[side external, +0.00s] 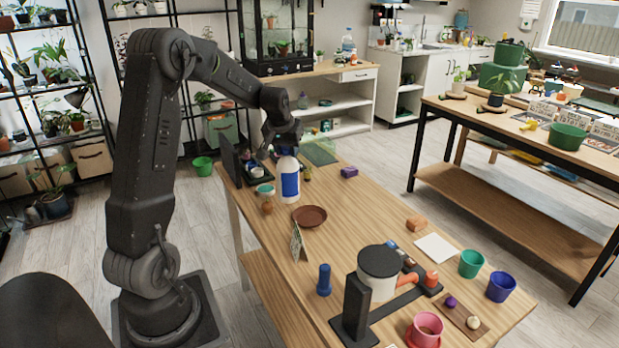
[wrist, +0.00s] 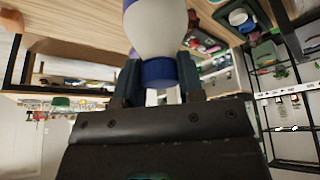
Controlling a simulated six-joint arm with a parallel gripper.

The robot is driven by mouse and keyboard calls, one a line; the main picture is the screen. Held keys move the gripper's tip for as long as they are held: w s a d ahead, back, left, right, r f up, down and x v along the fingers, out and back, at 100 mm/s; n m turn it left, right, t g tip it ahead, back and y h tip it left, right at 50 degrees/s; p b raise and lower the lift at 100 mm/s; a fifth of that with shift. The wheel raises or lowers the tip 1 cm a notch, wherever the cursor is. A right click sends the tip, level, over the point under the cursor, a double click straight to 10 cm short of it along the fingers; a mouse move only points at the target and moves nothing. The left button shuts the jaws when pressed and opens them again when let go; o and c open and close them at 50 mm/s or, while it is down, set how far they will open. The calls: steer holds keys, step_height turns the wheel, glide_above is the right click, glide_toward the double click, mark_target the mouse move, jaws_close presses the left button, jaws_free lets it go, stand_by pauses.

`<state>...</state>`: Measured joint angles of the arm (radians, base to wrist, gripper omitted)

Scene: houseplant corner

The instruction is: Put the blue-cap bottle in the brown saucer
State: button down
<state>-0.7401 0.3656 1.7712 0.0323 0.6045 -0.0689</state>
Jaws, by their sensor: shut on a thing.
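The blue-cap bottle (side external: 290,181) is white with a blue label and upright in the side view. My gripper (side external: 287,150) is at its top, with the fingers shut on it from above. In the wrist view, my gripper's fingers (wrist: 160,75) stand on both sides of the blue cap (wrist: 158,72), and the white bottle body (wrist: 156,27) extends past them. The brown saucer (side external: 309,216) lies on the table, empty, just in front and right of the bottle. I cannot tell whether the bottle's base touches the table.
A small brown pot (side external: 267,207) and a teal-lidded jar (side external: 265,190) stand left of the bottle. A small upright card (side external: 298,242) stands in front of the saucer. A dark tray (side external: 252,170) is behind left. The wooden table (side external: 358,208) is clear right of the saucer.

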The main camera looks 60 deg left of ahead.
steer(key=w+d+f, duration=0.2)
steer(key=w+f, duration=0.3)
steer(key=f, duration=0.2)
steer(key=shift+w+d+f, duration=0.3)
steer(key=shift+d, duration=0.1)
steer(key=shift+f, duration=0.15)
steer(key=c, duration=0.7)
jaws_free()
steer(key=shift+c, duration=0.2)
